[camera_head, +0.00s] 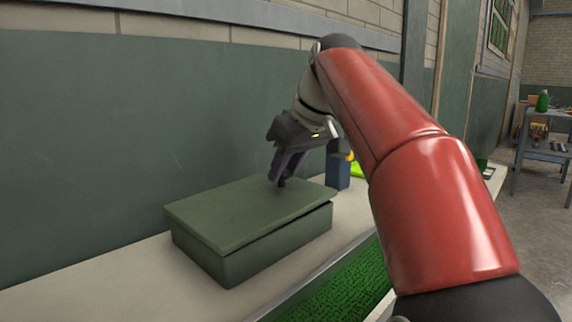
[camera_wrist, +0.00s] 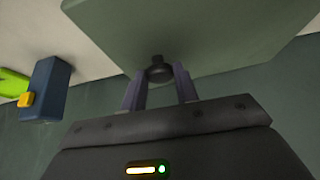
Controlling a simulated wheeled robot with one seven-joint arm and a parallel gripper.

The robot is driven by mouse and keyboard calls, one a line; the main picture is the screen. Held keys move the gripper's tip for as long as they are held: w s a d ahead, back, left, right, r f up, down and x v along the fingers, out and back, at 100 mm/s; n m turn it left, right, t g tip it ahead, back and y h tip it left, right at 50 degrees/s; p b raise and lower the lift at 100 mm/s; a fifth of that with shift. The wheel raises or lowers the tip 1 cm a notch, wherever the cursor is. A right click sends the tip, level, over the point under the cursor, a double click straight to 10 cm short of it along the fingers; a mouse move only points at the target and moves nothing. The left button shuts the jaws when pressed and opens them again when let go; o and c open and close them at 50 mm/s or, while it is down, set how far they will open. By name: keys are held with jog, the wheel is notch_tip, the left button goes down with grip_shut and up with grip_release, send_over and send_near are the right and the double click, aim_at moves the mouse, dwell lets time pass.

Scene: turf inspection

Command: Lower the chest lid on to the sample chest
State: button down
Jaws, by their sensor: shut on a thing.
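The sample chest (camera_head: 258,257) is a dark green box on the pale bench. The chest lid (camera_head: 235,212), a flat green slab, lies over it, slightly tilted, with a thin dark gap along the front-right side. The lid also fills the upper part of the wrist view (camera_wrist: 200,35). My gripper (camera_head: 282,182) is above the lid's back right part. In the wrist view its two fingers (camera_wrist: 160,84) are on either side of a small dark knob (camera_wrist: 158,70) on the lid, shut on it. The chest is hidden in the wrist view.
A dark blue block (camera_head: 338,171) with a yellow part stands on the bench behind the chest's right end, beside a bright green item (camera_head: 356,169). The green wall (camera_head: 100,140) runs close behind. Green turf (camera_head: 340,290) lies in front. Bare bench (camera_head: 90,285) shows at left.

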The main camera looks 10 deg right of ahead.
jog(key=shift+s+r+p, duration=0.15)
jog(key=shift+r+p, duration=0.05)
jog(key=shift+p, duration=0.25)
dwell(1.0)
jog(key=shift+f, duration=0.35)
dwell(0.9)
jog(key=c, duration=1)
grip_release()
